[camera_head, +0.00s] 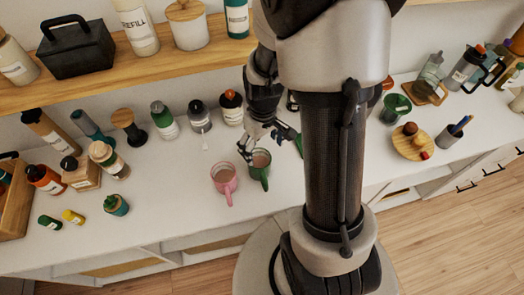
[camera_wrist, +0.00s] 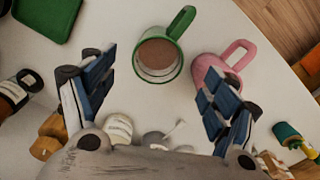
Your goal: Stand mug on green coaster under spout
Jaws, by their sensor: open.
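A green mug (camera_head: 260,172) with brown contents stands upright on the white counter. In the wrist view the green mug (camera_wrist: 158,56) lies ahead of my fingers, between their lines, with its handle pointing up and right. A pink mug (camera_head: 224,178) stands close beside it, and the pink mug (camera_wrist: 222,70) also shows near my right finger in the wrist view. My gripper (camera_head: 262,141) is open and empty, just behind the green mug. Its two fingers (camera_wrist: 158,75) are spread wide. A flat green square (camera_wrist: 45,14), possibly the coaster, is cut by the picture edge. I cannot make out a spout.
A shelf (camera_head: 150,66) overhangs the back. My arm hides the counter's middle. The counter front near the mugs is clear.

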